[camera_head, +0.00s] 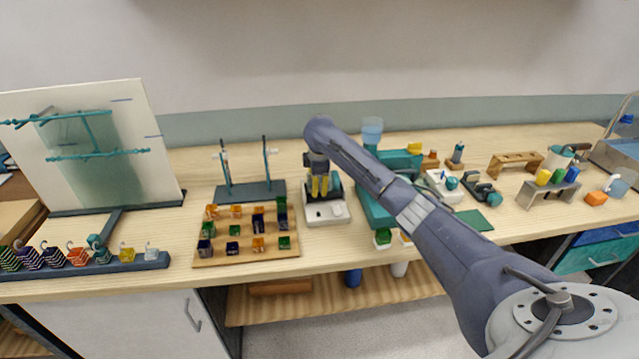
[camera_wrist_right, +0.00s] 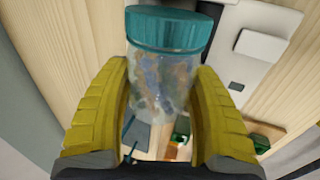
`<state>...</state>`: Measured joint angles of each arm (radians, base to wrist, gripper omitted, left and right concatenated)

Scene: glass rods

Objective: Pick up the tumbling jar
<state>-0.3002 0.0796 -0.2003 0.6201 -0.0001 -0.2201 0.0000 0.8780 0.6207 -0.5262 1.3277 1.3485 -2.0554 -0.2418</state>
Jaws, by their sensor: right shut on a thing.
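The tumbling jar (camera_wrist_right: 160,80) is a clear jar with a teal lid (camera_wrist_right: 172,29) and mottled contents. In the right wrist view it sits between the two yellow fingers of my right gripper (camera_wrist_right: 160,105), which is shut on it. In the head view my right gripper (camera_head: 319,187) is over a white machine base (camera_head: 326,214) on the bench, and the jar is mostly hidden behind the fingers there. I cannot tell whether the jar touches the base. My left gripper is not in view.
A wooden board (camera_head: 205,258) with several coloured blocks lies left of the base. A dark two-post stand (camera_head: 250,191) is behind that board. A teal tray (camera_head: 376,214) stands close on the right. The bench's front edge is near.

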